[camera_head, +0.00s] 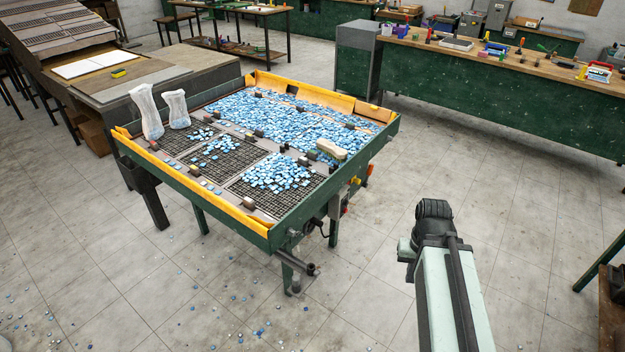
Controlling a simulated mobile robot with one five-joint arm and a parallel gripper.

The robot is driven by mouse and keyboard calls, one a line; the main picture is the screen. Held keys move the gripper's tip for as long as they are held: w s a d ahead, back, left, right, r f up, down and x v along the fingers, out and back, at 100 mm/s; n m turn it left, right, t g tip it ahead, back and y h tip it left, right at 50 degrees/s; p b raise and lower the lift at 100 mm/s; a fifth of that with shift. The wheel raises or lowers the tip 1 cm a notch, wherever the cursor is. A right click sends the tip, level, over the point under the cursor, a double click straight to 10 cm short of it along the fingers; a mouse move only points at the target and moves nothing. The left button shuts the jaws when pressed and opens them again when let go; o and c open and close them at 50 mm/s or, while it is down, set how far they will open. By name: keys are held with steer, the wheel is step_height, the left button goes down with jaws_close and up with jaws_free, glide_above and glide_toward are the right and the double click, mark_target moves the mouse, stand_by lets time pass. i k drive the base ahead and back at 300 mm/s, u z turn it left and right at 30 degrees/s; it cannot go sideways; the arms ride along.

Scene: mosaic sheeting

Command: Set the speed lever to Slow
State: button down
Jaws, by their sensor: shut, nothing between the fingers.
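The sheeting machine is a green table (190,190) with a raised orange rim, covered in blue and white mosaic tiles. On its right side are several controls: an orange-red knob (370,170), a yellow part (356,181), and a dark bar-like handle (312,269) sticking out at the near corner. I cannot tell which of these is the speed lever, and no Slow marking is legible. My arm rises at lower right, across open floor from these controls and apart from the machine. My gripper does not show; only my arm's links and a dark joint are visible.
A green workbench (470,100) with tools is behind. Floor (365,290) between my arm and the machine is clear. Loose tiles lie at lower left.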

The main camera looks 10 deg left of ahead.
mark_target(365, 185)
steer(key=u, duration=0.2)
steer(key=i, duration=1)
steer(key=z, duration=0.1)
